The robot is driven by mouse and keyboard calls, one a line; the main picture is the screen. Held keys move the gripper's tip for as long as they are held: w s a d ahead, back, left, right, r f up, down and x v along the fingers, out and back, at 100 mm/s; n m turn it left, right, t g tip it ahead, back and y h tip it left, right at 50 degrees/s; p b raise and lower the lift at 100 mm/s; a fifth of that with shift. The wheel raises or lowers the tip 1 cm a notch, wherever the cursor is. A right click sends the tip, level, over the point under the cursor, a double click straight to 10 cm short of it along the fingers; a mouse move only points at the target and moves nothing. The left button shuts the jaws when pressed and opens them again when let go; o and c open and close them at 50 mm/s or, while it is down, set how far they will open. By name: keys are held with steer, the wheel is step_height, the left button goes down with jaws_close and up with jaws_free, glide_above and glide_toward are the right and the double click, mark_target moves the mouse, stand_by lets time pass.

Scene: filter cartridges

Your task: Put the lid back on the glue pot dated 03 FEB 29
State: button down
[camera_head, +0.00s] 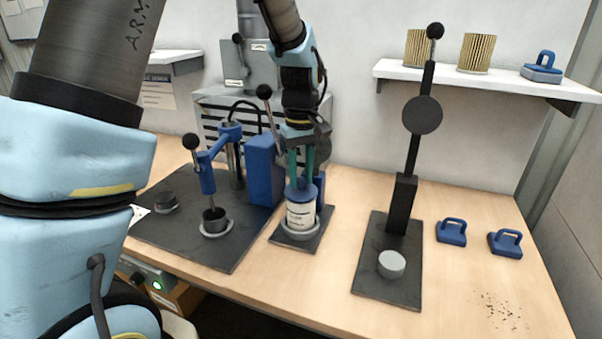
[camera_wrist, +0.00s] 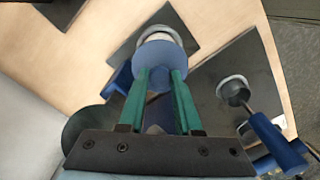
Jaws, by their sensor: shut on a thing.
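A white glue pot (camera_head: 300,213) with a printed label stands upright in a grey ring on a dark plate. The date on its label is too small to read. A round blue lid (camera_head: 293,192) is at the top of the pot, and it also shows in the wrist view (camera_wrist: 153,57), covering most of the pot (camera_wrist: 178,38). My gripper (camera_head: 302,180) is above the pot with its green fingers pointing down, shut on the lid's upper part. Whether the lid is fully seated or just above the rim, I cannot tell.
A blue press (camera_head: 207,180) stands left of the pot, and a black lever press (camera_head: 405,200) stands right. Two blue handled pieces (camera_head: 451,232) (camera_head: 505,243) lie on the bench (camera_head: 460,285). A shelf (camera_head: 470,78) holds pleated filters. Dark specks lie front right.

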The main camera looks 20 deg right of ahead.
steer(key=c, duration=0.5)
jaws_free()
steer(key=shift+o, duration=0.3)
steer(key=o, duration=0.4)
steer(key=shift+r, duration=0.15)
steer(key=shift+r+p, duration=2.95)
steer(key=shift+r, duration=0.45)
steer(key=shift+c, duration=0.3)
